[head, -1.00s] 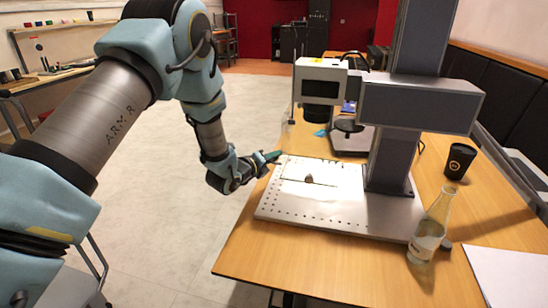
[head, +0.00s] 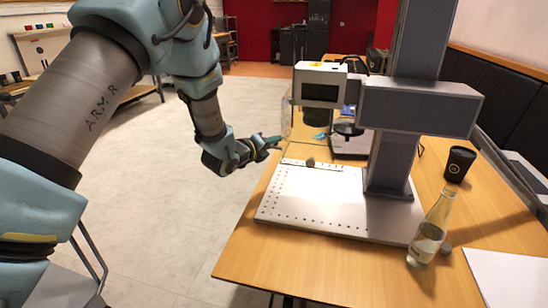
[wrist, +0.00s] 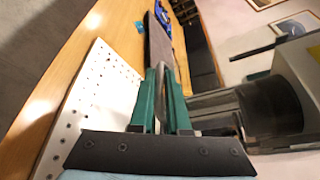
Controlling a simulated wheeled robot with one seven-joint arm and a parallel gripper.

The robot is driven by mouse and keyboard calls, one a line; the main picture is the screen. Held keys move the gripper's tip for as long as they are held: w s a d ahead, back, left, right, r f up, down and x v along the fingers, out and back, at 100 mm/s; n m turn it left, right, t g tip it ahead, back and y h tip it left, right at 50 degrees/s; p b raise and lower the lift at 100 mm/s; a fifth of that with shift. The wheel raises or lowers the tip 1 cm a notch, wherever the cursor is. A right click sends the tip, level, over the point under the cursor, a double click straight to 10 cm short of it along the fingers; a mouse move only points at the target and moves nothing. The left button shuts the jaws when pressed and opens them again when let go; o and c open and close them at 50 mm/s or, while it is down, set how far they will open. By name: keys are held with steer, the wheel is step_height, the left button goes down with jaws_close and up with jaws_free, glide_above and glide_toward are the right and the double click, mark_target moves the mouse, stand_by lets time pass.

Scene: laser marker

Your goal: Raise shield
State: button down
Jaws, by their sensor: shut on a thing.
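The shield (head: 311,162) is a thin, mostly see-through panel in front of the laser marker (head: 320,90). A pale strip with a small dark round knob shows along its lower edge, above the white perforated base plate (head: 300,212). My gripper (head: 274,142) is at the shield's left side, above the plate's back left corner. In the wrist view my green fingers (wrist: 160,72) are shut on the shield's edge, a narrow grey-brown strip (wrist: 158,42) running away between them. Most of the clear panel is hard to make out.
The marker's grey column (head: 390,150) stands on the right of the plate. A glass bottle (head: 430,230), a black cup (head: 459,163) and a white sheet (head: 512,272) are on the wooden table (head: 245,250) to the right. Open floor lies left of the table.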

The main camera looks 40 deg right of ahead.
step_height(320, 180, up, 8)
steer(key=shift+w+f, duration=0.15)
steer(key=c, duration=0.9)
jaws_free()
steer(key=shift+a, duration=0.1)
steer(key=b+v, duration=0.3)
steer(key=v, duration=0.7)
steer(key=shift+a+b, duration=0.3)
